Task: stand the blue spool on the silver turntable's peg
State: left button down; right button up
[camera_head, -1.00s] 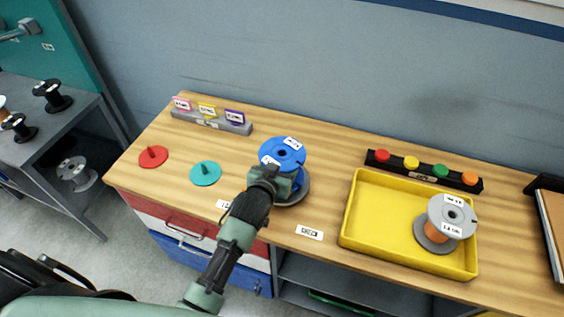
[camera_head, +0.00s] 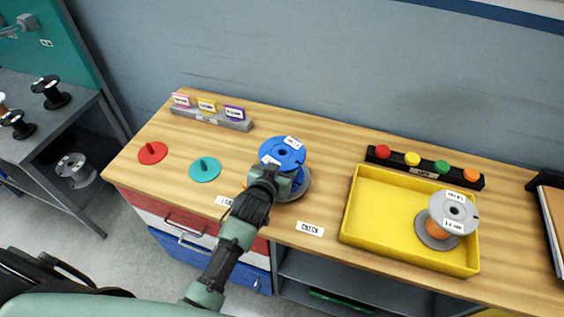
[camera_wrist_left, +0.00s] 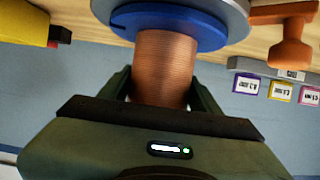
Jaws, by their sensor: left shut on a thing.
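The blue spool (camera_head: 283,152), with a copper winding (camera_wrist_left: 165,68), stands upright at the front middle of the bench. My left gripper (camera_head: 275,180) is shut on its winding between the flanges, one finger on each side in the left wrist view (camera_wrist_left: 162,92). The silver turntable (camera_head: 304,190) is directly under the spool, a grey disc showing around the blue lower flange (camera_wrist_left: 165,28). Its peg is hidden by the spool. I cannot tell whether the lower flange rests on the disc or is slightly above it. My right gripper is not in view.
A teal turntable (camera_head: 204,171) and a red turntable (camera_head: 152,153) stand to the left. A yellow tray (camera_head: 375,239) holding a grey-flanged spool (camera_head: 455,208) is at right. Behind are a label rack (camera_head: 210,118) and a black bar with coloured knobs (camera_head: 425,168).

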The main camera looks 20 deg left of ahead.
pick_arm(q)
jog(key=shift+s+f, duration=0.2)
jog(key=shift+f, duration=0.2)
dwell(0.4)
jog(key=shift+c, duration=1.3)
grip_release()
jog(key=shift+w, duration=0.1)
jog(key=shift+b+v, duration=0.35)
jog(key=shift+v, duration=3.55)
jog(key=shift+r, duration=0.15)
